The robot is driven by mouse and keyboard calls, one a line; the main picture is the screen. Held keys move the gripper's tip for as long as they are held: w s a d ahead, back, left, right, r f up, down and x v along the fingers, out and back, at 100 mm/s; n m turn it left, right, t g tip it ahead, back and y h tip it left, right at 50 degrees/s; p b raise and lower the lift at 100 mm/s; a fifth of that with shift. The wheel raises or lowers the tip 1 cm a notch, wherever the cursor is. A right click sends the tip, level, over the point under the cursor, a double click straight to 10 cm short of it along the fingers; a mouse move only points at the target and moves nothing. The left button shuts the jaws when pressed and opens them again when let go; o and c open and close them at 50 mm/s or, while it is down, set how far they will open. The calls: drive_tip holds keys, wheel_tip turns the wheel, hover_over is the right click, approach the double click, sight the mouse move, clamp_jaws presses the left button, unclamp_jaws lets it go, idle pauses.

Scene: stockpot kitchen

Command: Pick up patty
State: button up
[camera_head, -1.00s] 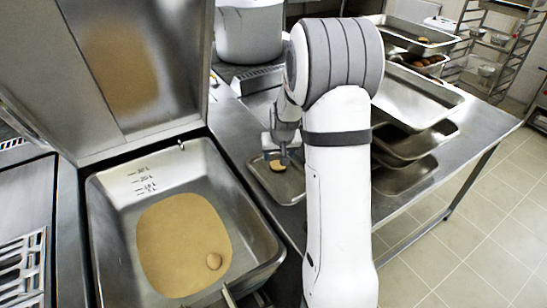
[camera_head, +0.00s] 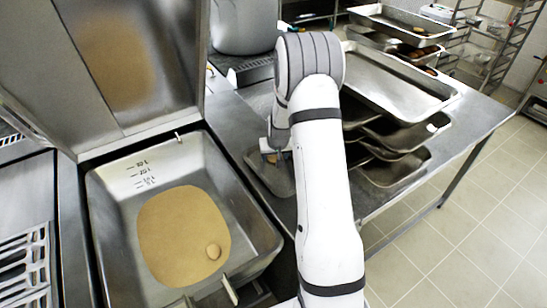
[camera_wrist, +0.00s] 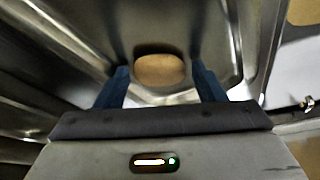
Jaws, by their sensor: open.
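A round tan patty (camera_wrist: 160,70) lies in a shallow metal tray (camera_wrist: 222,30), centred between my two blue fingers in the wrist view. My gripper (camera_wrist: 163,74) is open, with a finger on either side of the patty; I cannot tell whether either finger touches it. In the head view my gripper (camera_head: 273,155) is low over the small tray (camera_head: 262,180) on the counter, and the patty there is mostly hidden by the gripper.
The large tilting pan (camera_head: 105,185) with its raised lid (camera_head: 150,60) stands left of the small tray. Stacked metal trays (camera_head: 400,85) stand close on the right of my arm. A large pot (camera_head: 243,28) is behind.

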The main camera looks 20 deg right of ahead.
drive_tip(key=shift+c, duration=0.3)
drive_tip(key=c, duration=0.7)
drive_tip(key=shift+r, duration=0.1)
